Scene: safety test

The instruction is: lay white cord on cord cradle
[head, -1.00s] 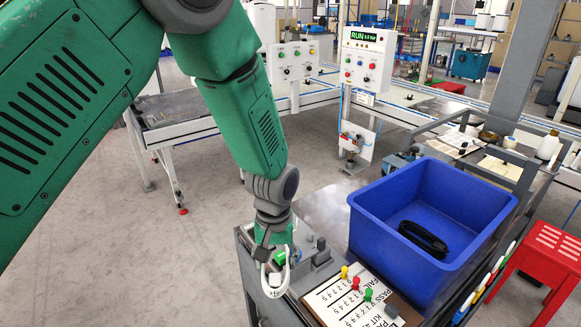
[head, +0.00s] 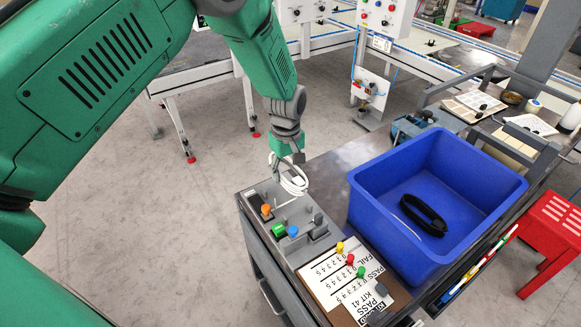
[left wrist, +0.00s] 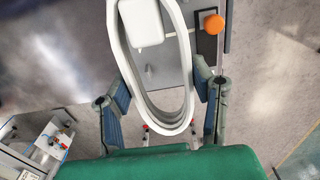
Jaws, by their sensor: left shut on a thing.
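My left gripper (head: 288,165) is shut on the white cord (head: 294,184), a coiled loop hanging below the fingers. It is over the back part of a grey fixture panel (head: 287,249) on the cart. In the left wrist view the coil (left wrist: 126,70) lies between the two fingers of the gripper (left wrist: 160,98), with a pale block (left wrist: 143,22) seen inside the loop. The panel carries an orange knob (head: 266,209), a green one (head: 279,229), a blue one (head: 293,230) and a grey slotted block (head: 318,232). I cannot tell which part is the cord cradle.
A deep blue bin (head: 360,195) beside the panel holds a black loop (head: 424,214) and a thin pale strand. A PASS/FAIL board (head: 345,280) with coloured pegs lies in front. A red stool (head: 555,240) stands at right. Open floor lies left of the cart.

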